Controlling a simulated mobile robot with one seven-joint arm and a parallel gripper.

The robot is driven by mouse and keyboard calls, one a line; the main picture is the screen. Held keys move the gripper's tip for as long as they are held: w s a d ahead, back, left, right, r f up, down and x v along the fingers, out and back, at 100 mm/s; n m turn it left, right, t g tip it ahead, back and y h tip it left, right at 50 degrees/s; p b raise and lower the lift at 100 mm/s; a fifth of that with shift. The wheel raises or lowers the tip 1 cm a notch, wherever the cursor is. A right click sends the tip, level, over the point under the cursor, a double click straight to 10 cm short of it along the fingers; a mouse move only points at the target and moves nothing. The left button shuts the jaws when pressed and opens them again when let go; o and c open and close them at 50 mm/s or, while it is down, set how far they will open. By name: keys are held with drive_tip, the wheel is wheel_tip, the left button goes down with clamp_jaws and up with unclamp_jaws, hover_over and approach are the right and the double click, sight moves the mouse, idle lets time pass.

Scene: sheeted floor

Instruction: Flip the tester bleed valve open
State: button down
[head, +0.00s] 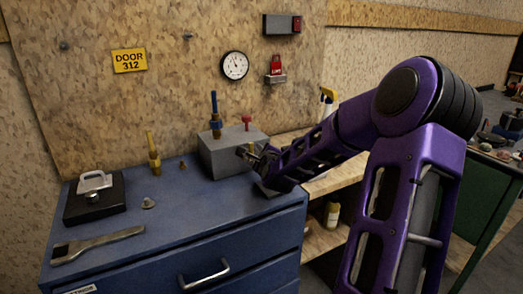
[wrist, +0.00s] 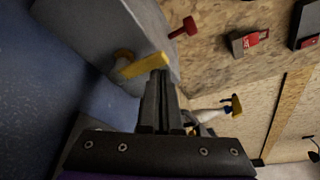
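The tester is a grey box (head: 232,150) on the blue cabinet, with a blue-handled brass fitting (head: 215,122) and a red T-handle (head: 247,122) on top. A yellow lever (wrist: 145,65) on a brass stub (wrist: 123,56) sticks out from the box's side; I take it as the bleed valve. In the head view the lever (head: 250,147) is small and partly hidden by my gripper (head: 249,155). In the wrist view my gripper (wrist: 156,76) has its fingers together, tips at the lever's edge. The tips overlap the lever in view; contact is unclear.
A wooden board wall with a gauge (head: 234,66) stands behind. A spray bottle (head: 328,100) stands right of the box.

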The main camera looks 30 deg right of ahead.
drive_tip(key=shift+w+a+r, duration=0.1)
drive_tip(key=shift+a+r, duration=0.1)
drive_tip(key=shift+a, duration=0.35)
idle(0.4)
